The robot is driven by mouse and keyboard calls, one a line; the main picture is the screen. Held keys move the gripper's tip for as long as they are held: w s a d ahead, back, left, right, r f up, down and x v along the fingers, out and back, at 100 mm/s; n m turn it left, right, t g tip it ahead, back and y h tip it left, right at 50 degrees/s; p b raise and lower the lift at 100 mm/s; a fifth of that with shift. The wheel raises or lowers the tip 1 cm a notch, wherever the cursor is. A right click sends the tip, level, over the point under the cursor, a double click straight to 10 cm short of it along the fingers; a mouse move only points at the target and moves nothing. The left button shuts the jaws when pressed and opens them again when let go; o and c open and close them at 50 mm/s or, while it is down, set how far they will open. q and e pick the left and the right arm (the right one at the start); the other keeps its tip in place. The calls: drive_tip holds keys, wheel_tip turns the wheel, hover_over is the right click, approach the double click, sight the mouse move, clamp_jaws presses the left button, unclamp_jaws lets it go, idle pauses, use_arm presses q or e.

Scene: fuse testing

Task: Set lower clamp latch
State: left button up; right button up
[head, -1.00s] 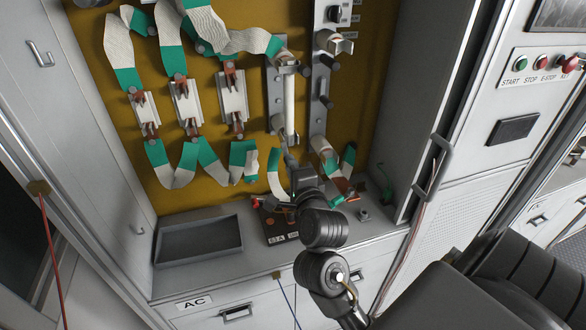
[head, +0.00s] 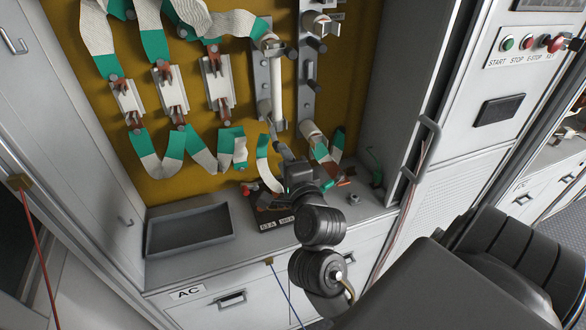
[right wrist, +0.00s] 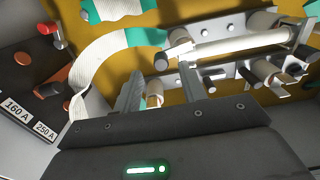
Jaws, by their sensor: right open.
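A white fuse tube (head: 276,85) stands upright in a metal holder on the mustard-coloured panel. Its lower clamp (head: 278,125) is at the tube's bottom end, just above my right gripper (head: 281,147). In the right wrist view the tube (right wrist: 240,43) lies across the upper right, with the lower clamp (right wrist: 181,45) at its left end. My right gripper (right wrist: 160,88) is open, its two fingers apart and pointing toward the panel. A copper-and-white cylinder shows between or behind the fingers. I cannot tell whether the fingers touch anything. The latch's exact position is unclear. My left gripper is out of view.
Green-and-white straps (head: 185,150) hang around the holder. A black block (head: 270,218) with fuse-rating labels stands on the shelf below. A grey tray (head: 190,232) is at left. The cabinet's right wall and door handle (head: 428,140) bound the space at right.

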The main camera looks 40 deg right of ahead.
drive_tip(key=p+v, duration=0.5)
drive_tip(key=v, duration=0.2)
drive_tip(key=shift+s+a, duration=0.2)
drive_tip(key=shift+s, duration=0.15)
